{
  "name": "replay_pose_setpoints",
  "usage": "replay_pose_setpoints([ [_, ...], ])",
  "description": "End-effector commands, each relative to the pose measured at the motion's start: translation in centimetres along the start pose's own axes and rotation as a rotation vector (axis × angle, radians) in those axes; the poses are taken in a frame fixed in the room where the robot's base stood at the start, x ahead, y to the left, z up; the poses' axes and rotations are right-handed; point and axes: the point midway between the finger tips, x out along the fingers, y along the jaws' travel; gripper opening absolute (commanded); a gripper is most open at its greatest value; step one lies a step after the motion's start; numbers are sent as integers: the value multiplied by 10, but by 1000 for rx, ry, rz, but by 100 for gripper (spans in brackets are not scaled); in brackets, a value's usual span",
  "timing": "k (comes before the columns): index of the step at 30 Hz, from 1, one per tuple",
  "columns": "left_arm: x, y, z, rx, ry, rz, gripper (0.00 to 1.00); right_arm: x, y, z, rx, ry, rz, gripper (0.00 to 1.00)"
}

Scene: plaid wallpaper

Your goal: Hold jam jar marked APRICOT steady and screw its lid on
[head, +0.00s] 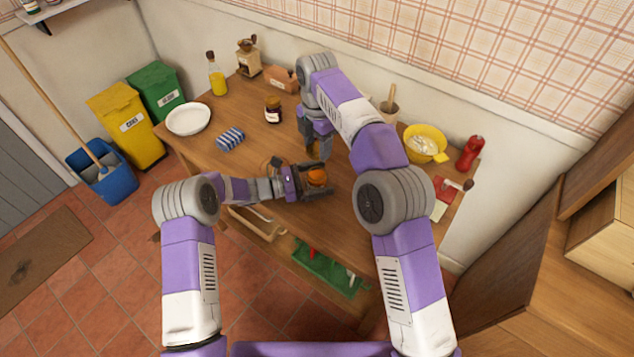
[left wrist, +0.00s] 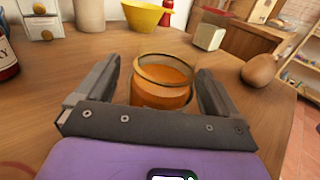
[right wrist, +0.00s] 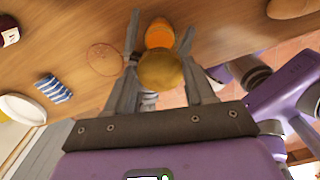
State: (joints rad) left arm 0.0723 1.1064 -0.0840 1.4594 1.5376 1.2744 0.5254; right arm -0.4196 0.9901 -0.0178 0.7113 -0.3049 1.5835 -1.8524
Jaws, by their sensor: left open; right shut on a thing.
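The open jam jar (head: 317,177) of orange jam stands near the table's front edge; in the left wrist view its glass (left wrist: 160,92) is without a lid. Its label is not readable. My left gripper (head: 305,181) is open, with its fingers (left wrist: 160,88) on either side of the jar. My right gripper (head: 317,142) points down a little behind the jar in the head view. It is shut on the round golden lid (right wrist: 161,71), held apart from the jar (right wrist: 160,34) in the right wrist view.
A dark jam jar (head: 272,110) stands further back. A striped cloth (head: 230,138) and white plate (head: 188,119) lie at the left. A yellow bowl (head: 425,143) and red bottle (head: 469,152) stand at the right. The table between cloth and jar is mostly clear.

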Motion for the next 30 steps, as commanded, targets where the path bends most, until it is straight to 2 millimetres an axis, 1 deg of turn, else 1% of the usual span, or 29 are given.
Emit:
replay_pose_setpoints([
  [1,5,0,0,1,1,-1,95,0,0,0,0,0,0,26],
  [4,10,0,0,1,0,0,95,0,0,0,0,0,0,26],
  [14,11,0,0,0,1,1,95,0,0,0,0,0,0,26],
  [27,11,0,0,0,0,1,28,0,0,0,0,0,0,26],
  [30,11,0,0,0,0,1,15,0,0,0,0,0,0,26],
])
